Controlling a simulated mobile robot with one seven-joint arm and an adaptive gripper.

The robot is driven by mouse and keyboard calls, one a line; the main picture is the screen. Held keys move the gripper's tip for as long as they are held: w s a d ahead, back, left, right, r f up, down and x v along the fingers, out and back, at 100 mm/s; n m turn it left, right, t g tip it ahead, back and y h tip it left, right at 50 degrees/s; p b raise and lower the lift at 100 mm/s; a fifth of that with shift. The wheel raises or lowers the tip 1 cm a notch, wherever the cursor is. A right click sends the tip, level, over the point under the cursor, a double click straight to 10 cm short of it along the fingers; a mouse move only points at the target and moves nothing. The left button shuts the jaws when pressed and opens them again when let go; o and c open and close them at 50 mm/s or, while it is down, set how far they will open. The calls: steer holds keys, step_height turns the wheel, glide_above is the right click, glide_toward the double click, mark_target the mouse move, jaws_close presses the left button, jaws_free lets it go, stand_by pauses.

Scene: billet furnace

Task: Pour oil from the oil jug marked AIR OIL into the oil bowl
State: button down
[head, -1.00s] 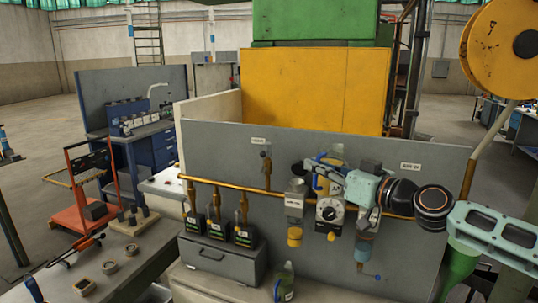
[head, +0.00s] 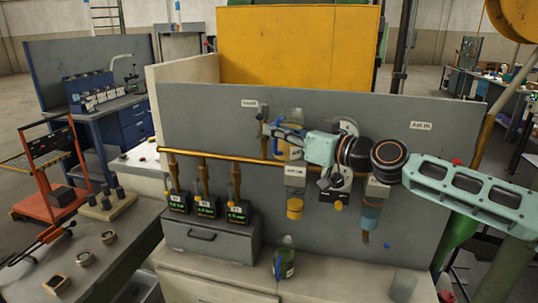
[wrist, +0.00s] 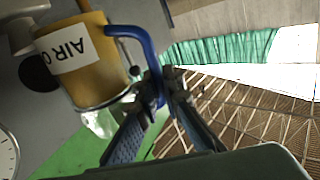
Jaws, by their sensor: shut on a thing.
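My gripper (head: 284,136) is shut on the blue handle of the yellow oil jug (head: 289,150), off the bench in front of the grey panel. In the wrist view the jug (wrist: 82,62) shows a white label reading "AIR O", the rest out of sight. The fingers (wrist: 163,92) close on its blue handle (wrist: 150,55). An amber bowl (head: 295,209) hangs under a labelled unit (head: 295,177) just below the jug, and a blue bowl (head: 370,216) hangs further right. I cannot tell which is the oil bowl. No oil is seen flowing.
A green bottle (head: 284,262) and a clear cup (head: 403,285) stand on the bench below. My forearm covers part of the panel's fittings.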

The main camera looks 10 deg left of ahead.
mark_target(276, 151)
steer(key=shift+s+d+f+b, duration=0.1)
steer(key=shift+f+b, duration=0.75)
steer(key=shift+f, duration=0.4)
steer(key=shift+f+m+p, duration=0.4)
steer(key=shift+f+p, duration=0.05)
steer(key=shift+f+m+p, duration=0.55)
steer(key=shift+f+m, duration=0.15)
steer(key=shift+f, duration=0.3)
steer(key=shift+r, duration=0.15)
steer(key=shift+r+m+g+p, duration=0.3)
steer(key=shift+r+m+p, duration=0.5)
steer(key=shift+p, duration=0.4)
steer(key=shift+r+h, duration=0.2)
steer(key=shift+h, duration=0.1)
steer(key=shift+r+m+p, duration=0.3)
steer(key=shift+r+p, duration=0.05)
steer(key=shift+p, duration=0.35)
steer(key=shift+w+r+m+p, duration=0.3)
steer(key=shift+r+m+p, duration=0.2)
steer(key=shift+p, duration=0.25)
